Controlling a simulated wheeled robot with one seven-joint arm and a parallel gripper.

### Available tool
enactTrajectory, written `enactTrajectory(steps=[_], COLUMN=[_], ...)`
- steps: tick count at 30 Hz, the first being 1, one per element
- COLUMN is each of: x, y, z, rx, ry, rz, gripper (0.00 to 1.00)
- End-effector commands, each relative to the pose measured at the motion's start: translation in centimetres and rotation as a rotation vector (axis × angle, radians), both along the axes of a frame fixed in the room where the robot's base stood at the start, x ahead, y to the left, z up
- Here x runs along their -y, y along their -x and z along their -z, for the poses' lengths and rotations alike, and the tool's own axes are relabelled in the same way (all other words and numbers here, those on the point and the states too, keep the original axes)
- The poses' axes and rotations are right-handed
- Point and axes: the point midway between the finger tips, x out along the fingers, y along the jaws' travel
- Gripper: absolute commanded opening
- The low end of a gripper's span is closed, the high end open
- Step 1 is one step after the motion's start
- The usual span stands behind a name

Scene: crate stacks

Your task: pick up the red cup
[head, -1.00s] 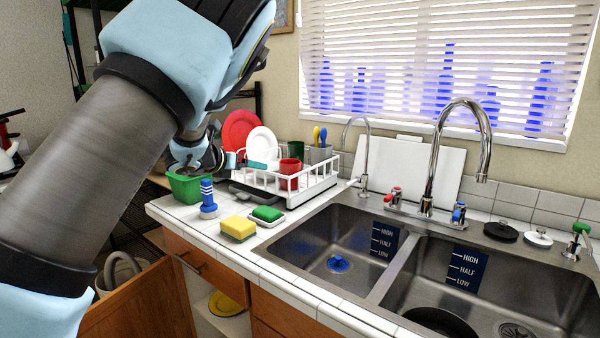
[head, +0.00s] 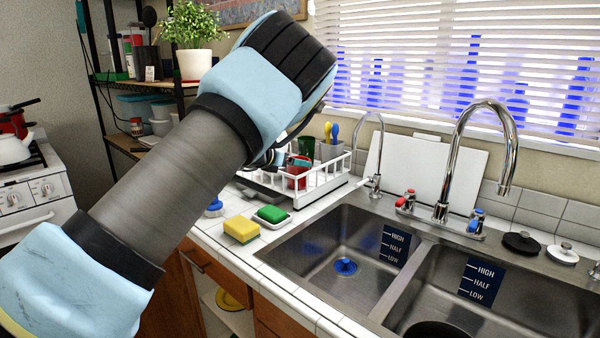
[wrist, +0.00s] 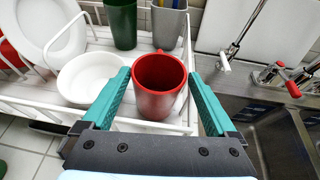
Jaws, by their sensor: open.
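The red cup (wrist: 160,86) stands upright in the white dish rack, seen from above in the wrist view. My gripper (wrist: 163,80) is open, with one teal finger on each side of the cup and small gaps showing beside it. The gripper itself is mostly hidden there behind my arm.
The white dish rack (head: 318,188) also holds a white bowl (wrist: 90,77), a green cup (wrist: 121,22), a grey utensil holder (wrist: 168,22) and plates. A yellow sponge (head: 241,229) and green sponge (head: 271,213) lie in front. The sink (head: 345,240) is at right.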

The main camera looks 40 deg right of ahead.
Motion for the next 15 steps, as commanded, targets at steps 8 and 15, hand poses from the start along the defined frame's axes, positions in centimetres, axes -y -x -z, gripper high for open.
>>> enactTrajectory(steps=[8, 15], x=[3.0, 3.5], y=[-1.0, -1.0], z=[1.3, 1.8], rx=[0.0, -0.002], ry=[-0.002, -0.001], rz=[0.001, 0.001], gripper=[0.93, 0.93])
